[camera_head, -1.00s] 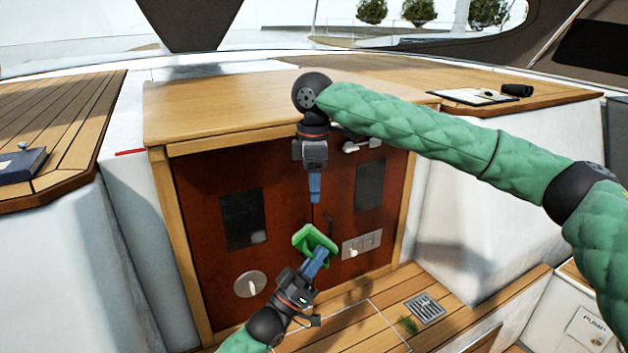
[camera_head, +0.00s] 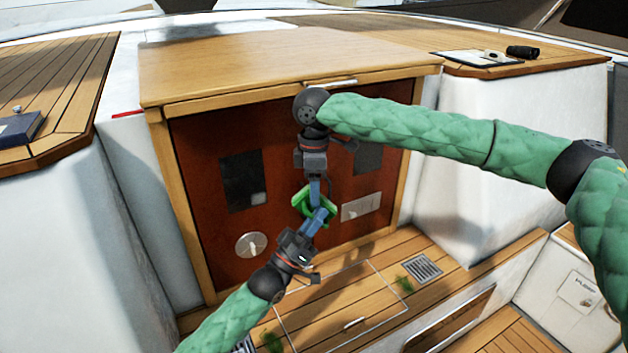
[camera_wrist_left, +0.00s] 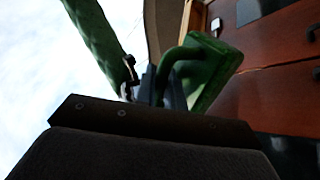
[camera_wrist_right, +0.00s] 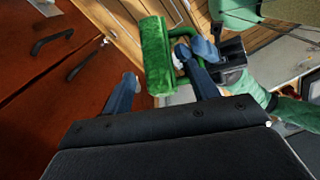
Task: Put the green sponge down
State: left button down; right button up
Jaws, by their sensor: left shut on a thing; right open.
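The green sponge (camera_head: 300,203) is a block with a green loop handle. It is held in the air before the red-brown cabinet doors. My left gripper (camera_head: 320,214) is shut on it from below, apparently at the handle. The sponge also shows in the left wrist view (camera_wrist_left: 217,75) and the right wrist view (camera_wrist_right: 157,55). My right gripper (camera_head: 315,192) points down from above, open, its fingertips close to the sponge. In the right wrist view its right finger overlaps the handle; I cannot tell whether they touch.
The wooden cabinet top (camera_head: 270,62) is clear. Teak floor (camera_head: 350,290) lies below, with a metal drain grate (camera_head: 422,268) and green weed tufts (camera_head: 404,285). A clipboard (camera_head: 475,58) and a dark cylinder (camera_head: 522,51) lie on the right bench, a blue book (camera_head: 20,130) on the left.

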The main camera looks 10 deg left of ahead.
jog(key=c, duration=0.9)
pick_arm(q)
jog(key=c, duration=1.9)
grip_release()
pick_arm(e)
jog(key=shift+c, duration=0.9)
pick_arm(q)
jog(key=o, duration=0.5)
jog(key=shift+a+f, duration=0.1)
